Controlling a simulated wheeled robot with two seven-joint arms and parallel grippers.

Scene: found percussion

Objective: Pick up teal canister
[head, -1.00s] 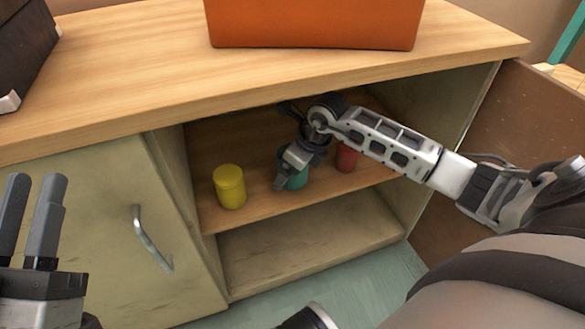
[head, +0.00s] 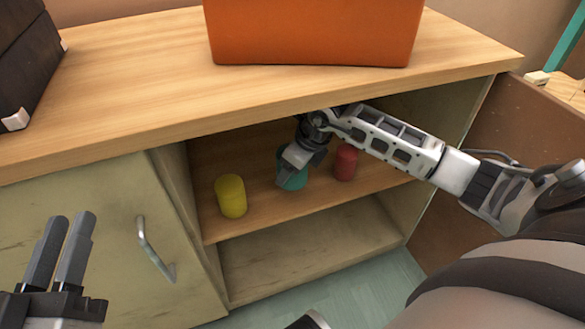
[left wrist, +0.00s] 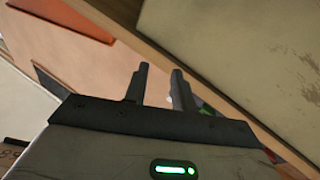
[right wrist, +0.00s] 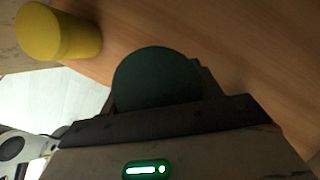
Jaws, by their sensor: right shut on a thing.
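The teal canister (head: 292,176) is at the cabinet's upper shelf, between the yellow and red canisters. My right gripper (head: 296,160) reaches into the cabinet and is shut on it, hiding part of its upper side. In the right wrist view the dark teal round end of the canister (right wrist: 158,80) sits right at the gripper, which hides the rest. I cannot tell whether its base touches the shelf. My left gripper (head: 62,250) is away at the lower left, in front of the closed door, with its two fingers apart and nothing between them; its fingers (left wrist: 157,85) also show in the left wrist view.
A yellow canister (head: 231,196) stands left on the shelf (head: 262,205); it shows in the right wrist view (right wrist: 60,35). A red canister (head: 346,163) stands to the right. The cabinet top (head: 150,80) overhangs, with an orange box (head: 312,30) on it. The right door (head: 500,150) is open.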

